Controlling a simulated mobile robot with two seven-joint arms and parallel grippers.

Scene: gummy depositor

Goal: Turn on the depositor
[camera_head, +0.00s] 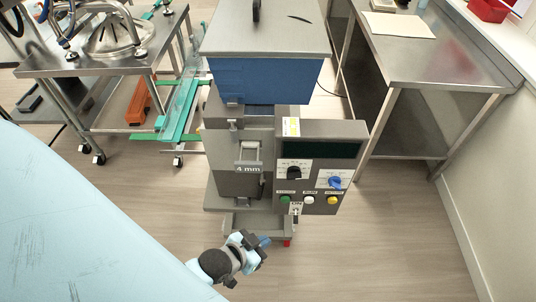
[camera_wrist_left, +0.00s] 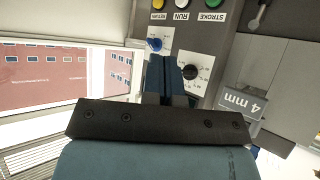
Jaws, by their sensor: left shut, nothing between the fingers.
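The depositor (camera_head: 240,150) is a grey machine with a blue hopper (camera_head: 265,80) on top. Its control panel (camera_head: 320,160) faces me, with a dark display, a black knob (camera_head: 294,172) and a blue knob (camera_head: 335,182). Below these sit a green button (camera_head: 285,199), a white one (camera_head: 309,199) and a yellow one (camera_head: 333,200). My left gripper (camera_head: 264,241) is shut and empty, low in front of the panel. In the wrist view its blue fingers (camera_wrist_left: 163,75) appear between the blue knob (camera_wrist_left: 154,44) and the black knob (camera_wrist_left: 190,72); contact cannot be told. My right gripper is out of view.
A steel table (camera_head: 420,60) stands at the right near the wall. A steel cart (camera_head: 100,60) with equipment stands at the left. The floor (camera_head: 390,240) in front of the depositor is clear.

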